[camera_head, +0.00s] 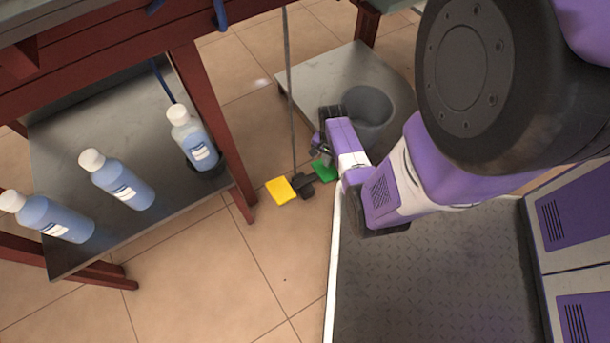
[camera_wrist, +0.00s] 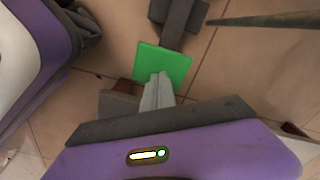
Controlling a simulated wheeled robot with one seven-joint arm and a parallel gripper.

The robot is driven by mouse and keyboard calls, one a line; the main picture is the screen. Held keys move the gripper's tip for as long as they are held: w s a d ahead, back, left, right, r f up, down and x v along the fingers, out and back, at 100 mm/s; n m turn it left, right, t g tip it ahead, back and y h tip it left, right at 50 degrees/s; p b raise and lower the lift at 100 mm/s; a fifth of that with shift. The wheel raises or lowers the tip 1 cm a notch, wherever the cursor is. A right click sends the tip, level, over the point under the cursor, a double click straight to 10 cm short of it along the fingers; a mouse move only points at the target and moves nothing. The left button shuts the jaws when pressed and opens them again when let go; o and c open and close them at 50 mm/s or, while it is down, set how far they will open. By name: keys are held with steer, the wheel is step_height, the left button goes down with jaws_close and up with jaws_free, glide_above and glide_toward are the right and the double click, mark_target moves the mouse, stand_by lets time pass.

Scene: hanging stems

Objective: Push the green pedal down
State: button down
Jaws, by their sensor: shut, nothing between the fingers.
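The green pedal (camera_head: 325,170) is a flat plate on the floor, joined to the right side of a dark pedal base (camera_head: 303,186). In the wrist view the green pedal (camera_wrist: 176,63) lies just beyond my fingertips, with the dark base (camera_wrist: 178,18) behind it. My gripper (camera_head: 320,148) points down over the green pedal, its fingers closed together and empty. In the wrist view the closed fingertips (camera_wrist: 159,78) overlap the near part of the pedal. I cannot tell whether they touch it.
A yellow pedal (camera_head: 281,190) sits on the base's left side. A thin rod (camera_head: 289,90) rises from near the base. A low grey platform (camera_head: 322,80) with a grey bucket (camera_head: 367,112) stands behind. A shelf (camera_head: 75,140) with bottles is at left; tiled floor is clear in front.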

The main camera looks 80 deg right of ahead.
step_height(320, 180, up, 8)
steer(key=p, duration=0.8)
stand_by(0.4)
